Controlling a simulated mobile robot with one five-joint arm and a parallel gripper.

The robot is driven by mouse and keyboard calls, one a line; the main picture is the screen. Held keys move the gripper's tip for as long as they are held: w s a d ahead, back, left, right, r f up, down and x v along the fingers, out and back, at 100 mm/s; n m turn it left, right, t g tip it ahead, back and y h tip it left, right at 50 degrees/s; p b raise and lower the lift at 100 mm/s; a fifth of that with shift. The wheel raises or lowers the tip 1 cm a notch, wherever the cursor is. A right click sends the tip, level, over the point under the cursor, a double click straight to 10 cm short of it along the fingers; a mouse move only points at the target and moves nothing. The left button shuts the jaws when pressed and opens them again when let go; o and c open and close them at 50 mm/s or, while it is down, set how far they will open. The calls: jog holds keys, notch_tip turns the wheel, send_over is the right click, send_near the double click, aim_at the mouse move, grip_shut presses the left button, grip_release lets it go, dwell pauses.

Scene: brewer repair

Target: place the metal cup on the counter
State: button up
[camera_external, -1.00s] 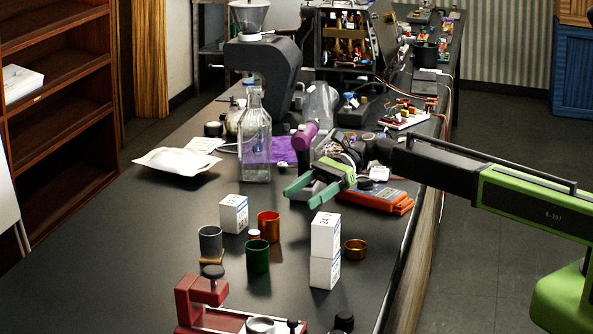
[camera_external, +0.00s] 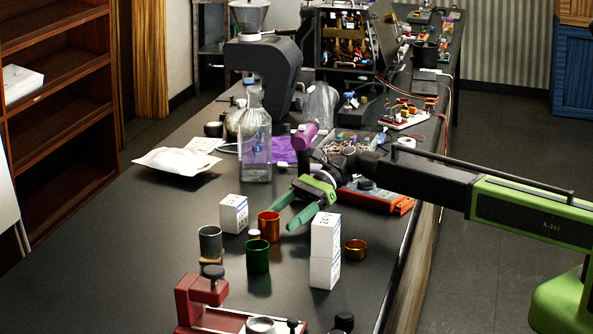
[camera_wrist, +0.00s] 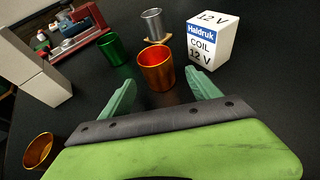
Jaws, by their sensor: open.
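The grey metal cup (camera_external: 210,241) stands upright on a small wooden block (camera_external: 211,260) at the left of the group of cups. In the wrist view the metal cup (camera_wrist: 153,25) is beyond the orange cup (camera_wrist: 156,70). My gripper (camera_external: 281,218) is open and empty above the black counter (camera_external: 120,240), beside the orange cup (camera_external: 268,226). In the wrist view the green fingers of my gripper (camera_wrist: 160,82) spread on either side of the orange cup's near side, with no visible grip on it.
A green cup (camera_external: 258,257) stands in front of the orange one. A coil box (camera_external: 233,214) is behind, and two stacked white boxes (camera_external: 325,250) are right, beside a low copper cup (camera_external: 355,250). A red fixture (camera_external: 200,297) is in front. The counter's left part is clear.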

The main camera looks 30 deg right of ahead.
aim_at(269, 228)
jog(key=b+x, duration=0.2)
jog(key=x, duration=0.3)
jog(key=shift+s+a+f, duration=0.1)
jog(key=shift+a+f, duration=0.05)
jog(key=shift+a, duration=0.1)
jog(key=shift+c, duration=0.2)
grip_shut()
jog(key=r+p, duration=0.2)
jog(key=d+r+p, duration=0.1)
jog(key=r+p, duration=0.2)
jog(key=shift+r, duration=0.25)
jog(key=r+p+v, duration=0.1)
jog(key=p+v, duration=0.5)
jog(key=v, duration=0.6)
jog(key=shift+s, duration=0.25)
